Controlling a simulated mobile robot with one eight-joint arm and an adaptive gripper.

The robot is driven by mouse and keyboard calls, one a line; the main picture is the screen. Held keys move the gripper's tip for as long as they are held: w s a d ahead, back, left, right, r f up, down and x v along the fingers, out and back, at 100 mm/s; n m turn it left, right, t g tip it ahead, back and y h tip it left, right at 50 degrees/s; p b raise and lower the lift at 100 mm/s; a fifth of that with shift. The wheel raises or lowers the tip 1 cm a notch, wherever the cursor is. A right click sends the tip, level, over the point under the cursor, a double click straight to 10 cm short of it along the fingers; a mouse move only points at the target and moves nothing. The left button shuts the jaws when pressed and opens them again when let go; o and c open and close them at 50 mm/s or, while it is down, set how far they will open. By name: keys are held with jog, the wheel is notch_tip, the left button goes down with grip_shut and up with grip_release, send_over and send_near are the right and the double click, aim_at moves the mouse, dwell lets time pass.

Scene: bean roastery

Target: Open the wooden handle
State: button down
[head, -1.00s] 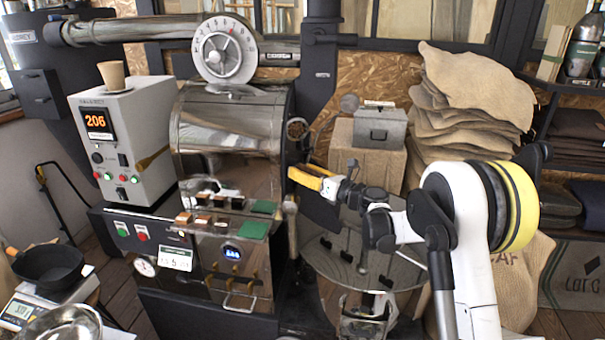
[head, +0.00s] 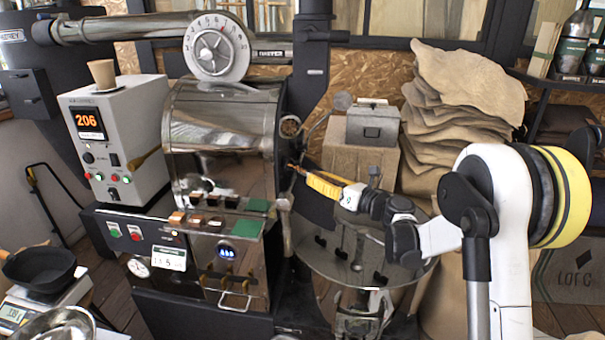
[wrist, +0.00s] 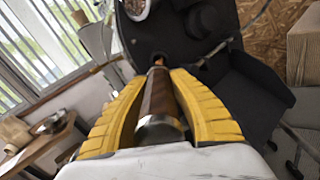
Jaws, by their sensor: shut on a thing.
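The wooden handle (wrist: 157,98) is a brown rod with a metal end cap, seen lengthwise in the wrist view. My gripper (wrist: 160,80) has its two yellow ribbed fingers along both sides of it, shut on it. In the head view my gripper (head: 322,186) is at the right side of the roaster, pointing left at its dark front. Only a small orange-brown bit of the handle (head: 294,167) shows past the fingertips there. The far end of the handle meets the dark roaster part (wrist: 185,45), and the exact joint is hard to make out.
The steel roaster drum (head: 220,130) stands left of my gripper. The round cooling tray (head: 335,262) lies below it. A grey metal box (head: 373,125) on a carton and stacked sacks (head: 455,110) stand behind. A control box (head: 115,135) is farther left.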

jog(key=shift+v, duration=1)
jog(key=c, duration=1.1)
grip_release()
jog(key=v, duration=1.2)
